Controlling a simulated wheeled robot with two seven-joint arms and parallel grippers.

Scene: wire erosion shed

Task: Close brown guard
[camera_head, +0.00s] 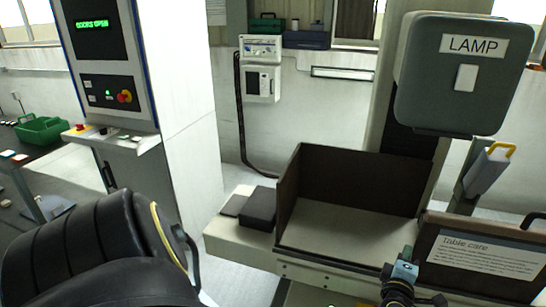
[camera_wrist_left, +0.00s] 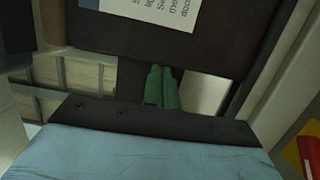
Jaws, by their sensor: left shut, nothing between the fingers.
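The brown guard stands around a pale table bed (camera_head: 345,240) in the head view, with dark brown walls at the left and back. Its front door panel (camera_head: 438,240), with a white "Table care" sign (camera_head: 485,257), stands swung out at the right, so the front of the bed is open. My left gripper (camera_head: 405,256) is low at the front, just left of this panel. In the left wrist view its green fingers (camera_wrist_left: 162,88) are shut and empty, close below the dark panel (camera_wrist_left: 135,35); contact cannot be told. My right gripper is not in view.
A grey lamp box (camera_head: 463,75) hangs over the right side. A dark block (camera_head: 260,208) lies on the ledge left of the guard. A control cabinet (camera_head: 115,80) reading "DOORS OPEN" stands at the left. Floor shows between cabinet and machine.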

